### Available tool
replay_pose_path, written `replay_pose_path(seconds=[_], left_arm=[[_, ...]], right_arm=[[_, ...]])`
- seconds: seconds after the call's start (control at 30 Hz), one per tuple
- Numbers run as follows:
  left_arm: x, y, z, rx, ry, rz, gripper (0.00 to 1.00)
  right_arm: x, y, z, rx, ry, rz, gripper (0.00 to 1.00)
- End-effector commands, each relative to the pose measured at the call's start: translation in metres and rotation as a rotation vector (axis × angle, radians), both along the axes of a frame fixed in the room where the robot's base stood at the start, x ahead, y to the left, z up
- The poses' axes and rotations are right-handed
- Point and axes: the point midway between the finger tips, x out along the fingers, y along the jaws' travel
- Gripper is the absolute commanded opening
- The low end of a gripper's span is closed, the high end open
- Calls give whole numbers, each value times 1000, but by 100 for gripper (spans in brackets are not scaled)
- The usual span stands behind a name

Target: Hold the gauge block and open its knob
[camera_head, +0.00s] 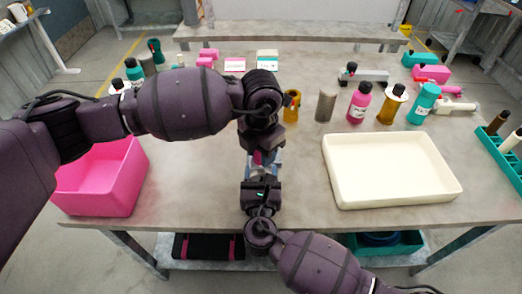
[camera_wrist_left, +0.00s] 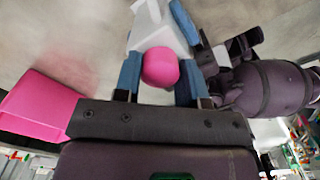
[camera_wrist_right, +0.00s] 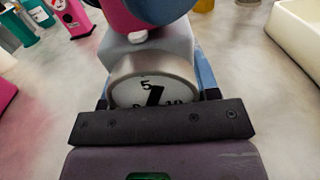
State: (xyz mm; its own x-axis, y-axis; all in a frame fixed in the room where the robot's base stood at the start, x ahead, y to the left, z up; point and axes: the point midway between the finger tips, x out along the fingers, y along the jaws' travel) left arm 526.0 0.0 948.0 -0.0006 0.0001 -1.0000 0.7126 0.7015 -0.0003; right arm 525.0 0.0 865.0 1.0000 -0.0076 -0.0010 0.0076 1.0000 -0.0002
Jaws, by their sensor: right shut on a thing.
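The gauge block (camera_head: 262,158) is held above the front of the table, between my two grippers, and is mostly hidden in the head view. My right gripper (camera_head: 260,172) is shut on it from below; the right wrist view shows its round white dial (camera_wrist_right: 150,88) between the fingers. My left gripper (camera_head: 266,148) comes from above. In the left wrist view the pink knob (camera_wrist_left: 160,67) sits between its blue fingers, with the pale block body (camera_wrist_left: 155,30) beyond. The left fingers stand apart on either side of the knob; any contact is hard to judge.
A pink bin (camera_head: 100,185) stands at the table's left edge and a cream tray (camera_head: 390,200) at the right. Bottles and parts line the back, including a pink bottle (camera_head: 360,102) and a grey cylinder (camera_head: 325,105). A teal rack (camera_head: 492,145) is at far right.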

Motion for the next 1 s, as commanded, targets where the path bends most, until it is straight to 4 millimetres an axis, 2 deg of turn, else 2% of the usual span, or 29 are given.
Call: replay_pose_path(seconds=[0.03,0.1,0.13,0.37,0.57,1.0], left_arm=[[0,0,0,0,0,0,27],[0,0,0,0,0,0,16],[0,0,0,0,0,0,14],[0,0,0,0,0,21,14],[0,0,0,0,-1,106,14],[1,0,1,0,-2,489,14]], right_arm=[[0,0,0,0,0,0,17],[0,0,0,0,0,0,17],[0,0,0,0,0,0,17],[0,0,0,0,0,0,17],[0,0,0,0,0,0,17],[0,0,0,0,0,0,17]])
